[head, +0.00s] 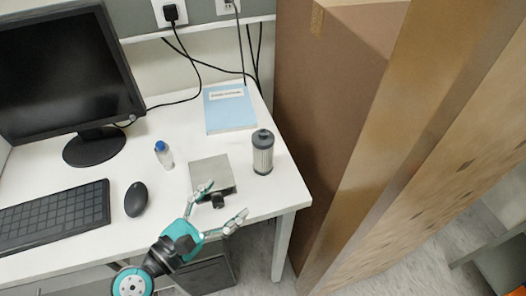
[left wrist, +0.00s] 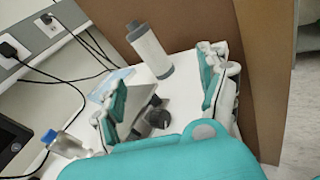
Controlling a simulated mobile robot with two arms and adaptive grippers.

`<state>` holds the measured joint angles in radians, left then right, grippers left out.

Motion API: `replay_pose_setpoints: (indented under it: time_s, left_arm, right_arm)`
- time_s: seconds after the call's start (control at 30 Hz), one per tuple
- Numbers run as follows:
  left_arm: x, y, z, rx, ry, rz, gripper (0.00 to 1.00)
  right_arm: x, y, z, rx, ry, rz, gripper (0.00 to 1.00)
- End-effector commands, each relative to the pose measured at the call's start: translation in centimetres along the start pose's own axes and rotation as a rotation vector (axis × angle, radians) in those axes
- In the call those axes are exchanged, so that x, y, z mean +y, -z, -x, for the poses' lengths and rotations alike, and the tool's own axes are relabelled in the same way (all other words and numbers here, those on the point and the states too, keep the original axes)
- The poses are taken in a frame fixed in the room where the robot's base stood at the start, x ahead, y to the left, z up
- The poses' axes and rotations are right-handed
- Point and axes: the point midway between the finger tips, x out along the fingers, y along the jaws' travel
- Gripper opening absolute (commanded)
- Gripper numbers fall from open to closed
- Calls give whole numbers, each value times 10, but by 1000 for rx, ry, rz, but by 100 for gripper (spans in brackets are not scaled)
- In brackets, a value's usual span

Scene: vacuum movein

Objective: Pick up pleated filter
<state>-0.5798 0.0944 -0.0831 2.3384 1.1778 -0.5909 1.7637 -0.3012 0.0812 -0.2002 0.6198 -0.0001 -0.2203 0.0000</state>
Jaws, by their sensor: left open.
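The pleated filter (head: 263,152) is a pale cylinder with dark grey end caps, standing upright near the right edge of the white desk. It also shows in the left wrist view (left wrist: 151,52), above and between the fingers. My left gripper (head: 221,206) is open and empty, over the desk's front edge, short of the filter and to its left. In the left wrist view the two fingers (left wrist: 163,95) are spread wide, and the filter is apart from both. My right gripper is in neither view.
A grey metal plate with a dark knob (head: 211,174) lies just left of the filter. A blue booklet (head: 229,108) lies behind it. A blue-capped bottle (head: 164,154), mouse (head: 136,199), keyboard (head: 55,217) and monitor (head: 68,75) are further left. Tall cardboard boxes (head: 325,100) stand close right of the desk.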

Motion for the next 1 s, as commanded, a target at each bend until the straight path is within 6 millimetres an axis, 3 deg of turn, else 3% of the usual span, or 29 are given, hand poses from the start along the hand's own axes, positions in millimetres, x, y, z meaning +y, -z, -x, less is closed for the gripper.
replay_pose_setpoints:
  time_s: [0.1,0.2,0.7,1.0]
  left_arm:
    - [13,-6,0,-49,-55,194,76]
    - [18,-11,-5,-69,-74,263,76]
    - [27,-18,-104,-71,-74,267,76]
    - [29,-18,-128,-69,-73,266,76]
  right_arm:
    - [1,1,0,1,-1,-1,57]
    - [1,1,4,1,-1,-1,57]
    - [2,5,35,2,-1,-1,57]
    - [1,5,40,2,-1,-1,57]
